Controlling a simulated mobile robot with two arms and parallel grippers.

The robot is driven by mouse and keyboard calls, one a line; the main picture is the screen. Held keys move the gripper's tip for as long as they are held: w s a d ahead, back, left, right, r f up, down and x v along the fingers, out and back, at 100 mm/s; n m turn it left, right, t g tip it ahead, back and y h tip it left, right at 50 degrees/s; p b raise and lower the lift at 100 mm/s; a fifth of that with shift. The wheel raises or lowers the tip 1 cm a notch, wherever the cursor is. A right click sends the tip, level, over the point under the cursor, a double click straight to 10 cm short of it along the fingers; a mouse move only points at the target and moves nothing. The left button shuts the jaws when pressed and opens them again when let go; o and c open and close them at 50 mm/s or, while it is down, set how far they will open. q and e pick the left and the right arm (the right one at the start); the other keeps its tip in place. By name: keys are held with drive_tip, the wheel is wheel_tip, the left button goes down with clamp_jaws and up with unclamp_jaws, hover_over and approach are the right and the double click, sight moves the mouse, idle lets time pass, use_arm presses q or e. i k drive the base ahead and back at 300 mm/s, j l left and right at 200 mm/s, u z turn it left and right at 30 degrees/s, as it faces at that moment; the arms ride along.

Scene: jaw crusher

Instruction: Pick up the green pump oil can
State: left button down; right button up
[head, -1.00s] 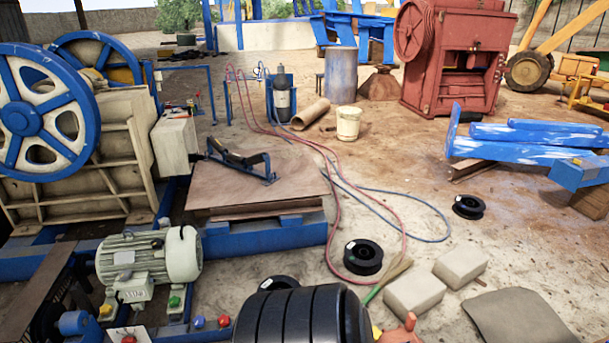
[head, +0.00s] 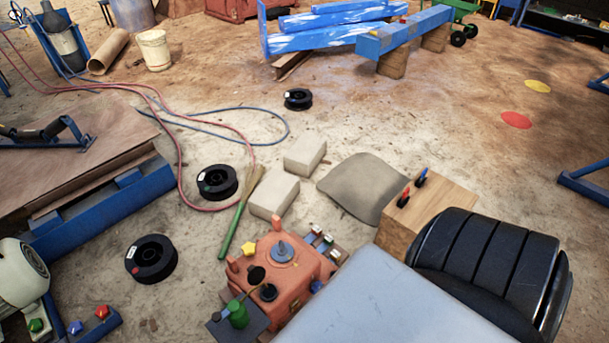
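A small green can (head: 237,315) with a thin spout stands upright on a dark plate (head: 256,327) at the bottom of the head view, left of centre. It is beside an orange machine housing (head: 292,272). Neither of my grippers shows in the head view, so I cannot see whether they are open or shut.
Black spools (head: 151,259), pale blocks (head: 273,197) and a green-handled broom (head: 236,222) lie on the ground beyond the housing. A wooden box (head: 424,207) with small tools stands right of it. A blue steel frame (head: 100,206) is at left. Open ground lies at right.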

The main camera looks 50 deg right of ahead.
sight(235, 310)
drive_tip(key=z, duration=1.3)
drive_tip(key=u, duration=0.65)
drive_tip(key=k+z, duration=0.15)
drive_tip(key=k, duration=0.5)
drive_tip(key=z, duration=0.4)
drive_tip(key=i+j+z, duration=0.1)
drive_tip(key=z, duration=0.3)
drive_tip(key=j+z, duration=0.15)
drive_tip(key=z, duration=0.2)
drive_tip(key=j+z, duration=0.15)
drive_tip(key=z, duration=0.25)
drive_tip(key=j, duration=0.6)
drive_tip(key=i+j, duration=0.15)
drive_tip(key=j, duration=1.1)
drive_tip(key=i, duration=0.05)
